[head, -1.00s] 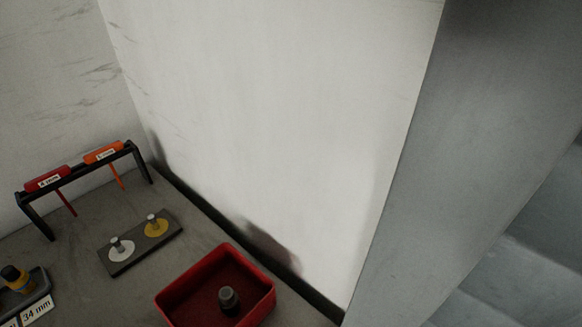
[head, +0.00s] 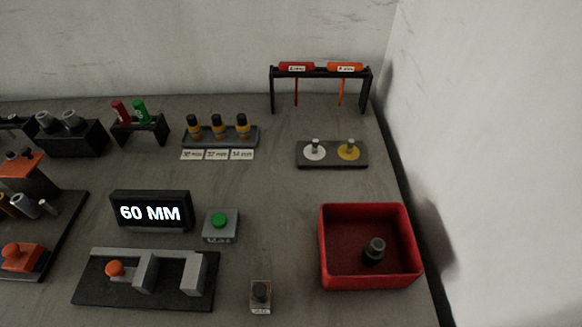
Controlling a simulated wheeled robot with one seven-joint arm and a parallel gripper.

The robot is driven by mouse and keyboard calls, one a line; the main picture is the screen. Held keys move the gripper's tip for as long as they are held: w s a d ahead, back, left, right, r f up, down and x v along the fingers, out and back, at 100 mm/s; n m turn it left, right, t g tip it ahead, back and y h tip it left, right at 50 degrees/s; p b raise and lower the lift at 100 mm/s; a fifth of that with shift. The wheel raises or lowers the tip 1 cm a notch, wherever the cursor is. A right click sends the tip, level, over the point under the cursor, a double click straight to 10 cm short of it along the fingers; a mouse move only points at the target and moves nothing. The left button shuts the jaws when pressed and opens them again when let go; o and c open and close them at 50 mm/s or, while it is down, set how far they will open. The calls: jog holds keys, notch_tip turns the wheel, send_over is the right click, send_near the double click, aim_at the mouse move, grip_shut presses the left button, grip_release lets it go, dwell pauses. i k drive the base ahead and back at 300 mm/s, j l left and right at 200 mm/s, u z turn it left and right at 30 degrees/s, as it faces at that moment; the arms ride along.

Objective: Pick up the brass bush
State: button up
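At the left edge of the head view, a brass-coloured cylindrical piece (head: 9,207) lies beside a grey cylinder (head: 27,205) on a dark board (head: 62,220). It may be the brass bush, but it is small and partly cut off by the frame edge, so I cannot be sure. A yellow disc (head: 348,153) with a metal knob sits on a dark plate (head: 332,161) at the back right, beside a white disc (head: 314,154). My gripper is not in view.
A red bin (head: 330,270) at right holds a dark cylindrical piece (head: 374,250). A "60 MM" display (head: 150,211), green button box (head: 220,224) and clamp fixture (head: 130,285) stand at centre-left. A tool rack (head: 320,73) stands at the back. Walls bound the back and right.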

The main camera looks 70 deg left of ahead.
aim_at(242, 125)
jog(key=u, duration=2.1)
